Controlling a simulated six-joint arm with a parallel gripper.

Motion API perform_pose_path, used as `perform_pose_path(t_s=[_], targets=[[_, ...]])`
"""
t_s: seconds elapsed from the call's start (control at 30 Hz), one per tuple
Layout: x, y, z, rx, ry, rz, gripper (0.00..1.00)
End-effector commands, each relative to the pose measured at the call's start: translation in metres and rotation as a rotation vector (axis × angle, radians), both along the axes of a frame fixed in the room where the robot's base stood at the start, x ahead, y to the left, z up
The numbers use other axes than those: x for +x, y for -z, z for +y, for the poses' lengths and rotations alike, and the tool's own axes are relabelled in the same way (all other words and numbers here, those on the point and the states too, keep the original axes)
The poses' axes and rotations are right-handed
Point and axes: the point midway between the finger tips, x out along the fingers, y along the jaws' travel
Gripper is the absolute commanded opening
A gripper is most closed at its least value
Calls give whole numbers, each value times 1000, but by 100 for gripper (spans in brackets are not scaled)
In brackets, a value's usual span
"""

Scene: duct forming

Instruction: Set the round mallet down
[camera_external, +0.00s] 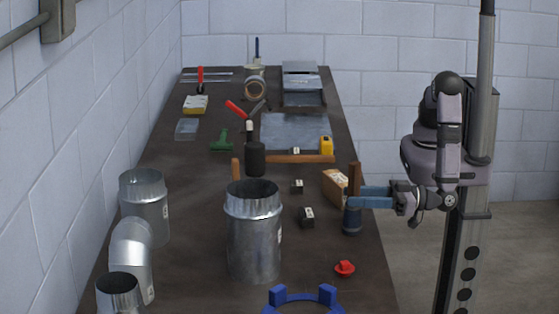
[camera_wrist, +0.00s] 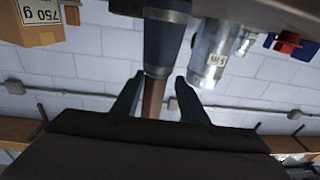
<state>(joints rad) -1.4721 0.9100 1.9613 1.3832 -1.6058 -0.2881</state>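A mallet with a round blue-grey head (camera_external: 352,221) and a brown wooden handle (camera_external: 354,175) stands upright at the table's right edge, head down. The head appears to rest on the table. In the wrist view the head (camera_wrist: 166,40) is at the top and the handle (camera_wrist: 152,98) runs down between my fingers. My gripper (camera_external: 366,198) reaches in from the right, level with the handle just above the head. In the wrist view my gripper (camera_wrist: 159,78) is open around the handle, with a gap visible on each side.
A cardboard box (camera_external: 334,186) stands close behind the mallet. Small dark blocks (camera_external: 307,217), a red piece (camera_external: 345,268) and a large metal duct (camera_external: 254,240) are to the left. A blue ring-like part (camera_external: 303,298) is at the front.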

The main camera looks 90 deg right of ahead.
Motion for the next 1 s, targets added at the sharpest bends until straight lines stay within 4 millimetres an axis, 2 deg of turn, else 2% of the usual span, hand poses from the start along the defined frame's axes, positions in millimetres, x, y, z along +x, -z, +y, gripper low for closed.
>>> perform_pose_path(t_s=[0.03, 0.2, 0.43, 0.7, 1.0], targets=[[7, -12, -1, -2, -33, -10, 39], [22, -37, 0, -9, -176, -31, 39], [26, -59, -3, -16, -382, -11, 39], [10, -68, -12, -16, -579, 56, 39], [0, -68, -15, -12, -648, 88, 39]])
